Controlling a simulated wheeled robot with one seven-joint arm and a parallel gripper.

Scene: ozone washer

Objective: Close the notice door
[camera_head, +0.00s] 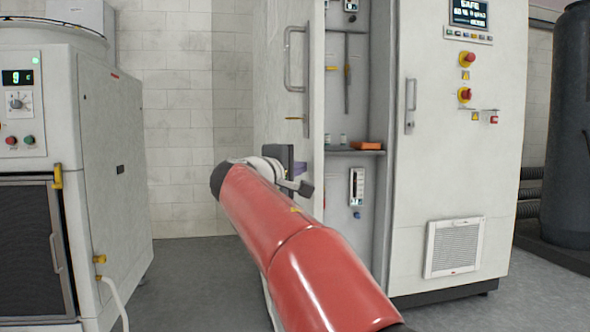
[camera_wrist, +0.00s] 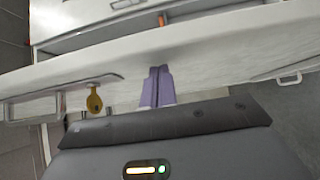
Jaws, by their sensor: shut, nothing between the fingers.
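The tall white cabinet's door (camera_head: 277,88) stands open on the left of its shelved interior. I cannot make out a notice on it. It has a grey bar handle (camera_head: 287,60) and a small yellow key-like piece (camera_head: 294,119). In the wrist view the door is a pale panel (camera_wrist: 220,45) across the picture, with the handle (camera_wrist: 8,112) and yellow piece (camera_wrist: 94,101) at left. My gripper (camera_wrist: 160,70) has its purple fingers together and empty, tips at the door's face. I cannot tell whether they touch. In the head view my arm partly hides the gripper and lower door.
A machine (camera_head: 110,150) with a hose stands at left. A dark tank (camera_head: 571,120) stands at right. Grey floor (camera_head: 190,270) between machine and cabinet is clear.

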